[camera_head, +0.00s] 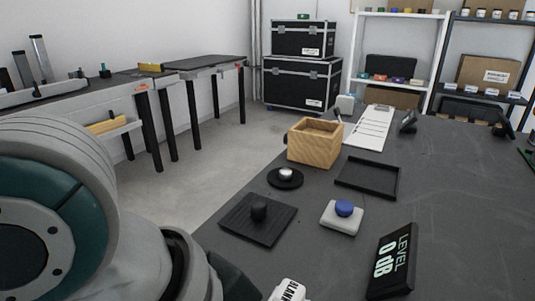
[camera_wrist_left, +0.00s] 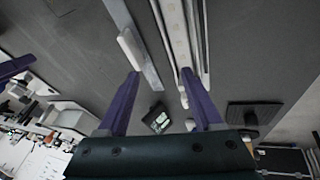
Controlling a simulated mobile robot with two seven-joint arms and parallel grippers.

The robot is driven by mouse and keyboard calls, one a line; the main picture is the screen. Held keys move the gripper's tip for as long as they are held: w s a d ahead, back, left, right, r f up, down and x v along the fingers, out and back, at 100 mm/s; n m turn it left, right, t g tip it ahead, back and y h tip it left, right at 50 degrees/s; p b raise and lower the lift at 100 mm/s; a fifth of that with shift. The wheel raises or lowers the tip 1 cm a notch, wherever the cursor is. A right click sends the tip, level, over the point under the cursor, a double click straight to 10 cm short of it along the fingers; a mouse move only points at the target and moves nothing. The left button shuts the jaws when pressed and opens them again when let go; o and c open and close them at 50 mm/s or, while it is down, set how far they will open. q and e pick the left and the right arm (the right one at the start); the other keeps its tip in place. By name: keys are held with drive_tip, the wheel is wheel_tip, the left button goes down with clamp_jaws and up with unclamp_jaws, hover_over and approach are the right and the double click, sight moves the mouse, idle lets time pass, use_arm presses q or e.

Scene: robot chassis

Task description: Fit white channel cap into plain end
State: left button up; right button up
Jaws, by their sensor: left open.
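In the left wrist view, my left gripper (camera_wrist_left: 160,80) is open, with its two purple fingers apart and nothing held between the tips. A short white rounded piece (camera_wrist_left: 130,48), which may be the white channel cap, lies on a grey strip ahead of the left finger. Long pale channel rails (camera_wrist_left: 180,40) run ahead of the right finger. I cannot tell which end is plain. In the head view, a white piece with black lettering (camera_head: 287,290) is cut off at the bottom edge. A purple finger-like part (camera_wrist_left: 15,68) at the left edge may belong to my right gripper.
On the dark table, a black level display (camera_head: 393,260), a white block with a blue knob (camera_head: 342,216), a black pad with a knob (camera_head: 258,219), a wooden box (camera_head: 314,142) and a black tray (camera_head: 368,178) stand apart. The table's right part is mostly clear.

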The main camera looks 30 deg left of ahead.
use_arm(q)
drive_tip(key=s+a+y, duration=0.1)
drive_tip(key=s+a, duration=0.1)
drive_tip(key=a, duration=0.1)
drive_tip(key=s+a+f+y, duration=0.1)
drive_tip(key=s+a, duration=0.1)
drive_tip(key=a, duration=0.1)
drive_tip(key=s+a+y, duration=0.1)
drive_tip(key=s+a, duration=0.1)
drive_tip(key=a, duration=0.1)
drive_tip(key=shift+s+a+f+n, duration=0.2)
drive_tip(key=shift+a+f+n, duration=0.05)
drive_tip(key=shift+a+n, duration=0.1)
